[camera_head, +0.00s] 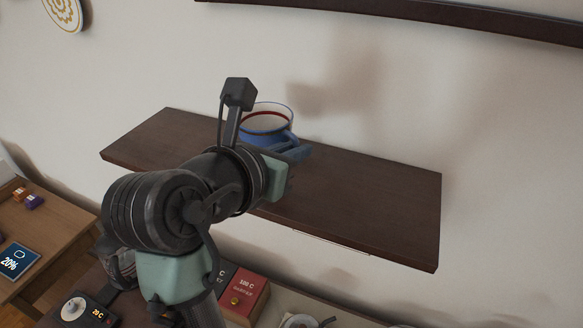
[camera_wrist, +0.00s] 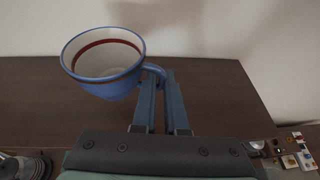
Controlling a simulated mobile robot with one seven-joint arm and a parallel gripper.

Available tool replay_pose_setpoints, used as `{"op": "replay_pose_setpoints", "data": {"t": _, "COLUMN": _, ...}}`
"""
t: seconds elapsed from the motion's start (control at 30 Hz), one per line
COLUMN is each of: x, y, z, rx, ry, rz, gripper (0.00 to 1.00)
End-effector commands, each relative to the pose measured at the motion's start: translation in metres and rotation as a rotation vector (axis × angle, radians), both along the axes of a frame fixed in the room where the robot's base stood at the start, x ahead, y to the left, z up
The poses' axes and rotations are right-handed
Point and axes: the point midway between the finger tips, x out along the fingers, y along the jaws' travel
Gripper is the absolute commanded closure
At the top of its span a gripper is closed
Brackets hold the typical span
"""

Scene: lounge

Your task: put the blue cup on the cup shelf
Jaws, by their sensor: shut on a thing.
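The blue cup (camera_head: 263,127) has a white inside with a dark red band. It is upright at the dark wooden wall shelf (camera_head: 370,197), which is otherwise bare. In the wrist view the cup (camera_wrist: 104,88) is left of my gripper (camera_wrist: 165,82), whose fingers are shut on its handle. In the head view my gripper (camera_head: 297,150) reaches over the shelf from the front, and my arm hides part of the shelf. I cannot tell whether the cup's base touches the shelf, which also shows in the wrist view (camera_wrist: 230,98).
Below the shelf are a red box (camera_head: 246,295) and other small items. A wooden table (camera_head: 45,225) with a blue card (camera_head: 15,260) stands at the left. A dark ledge (camera_head: 450,14) runs along the wall above. The right part of the shelf is free.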

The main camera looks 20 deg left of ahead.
Motion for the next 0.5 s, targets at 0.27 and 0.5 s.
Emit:
{"op": "replay_pose_setpoints", "data": {"t": 0.27, "x": 0.000, "y": 0.000, "z": -0.027, "rx": -0.002, "ry": 0.003, "rz": 0.000, "gripper": 1.00}}
{"op": "replay_pose_setpoints", "data": {"t": 0.5, "x": 0.000, "y": 0.000, "z": -0.045, "rx": 0.000, "ry": -0.004, "rz": 0.000, "gripper": 1.00}}
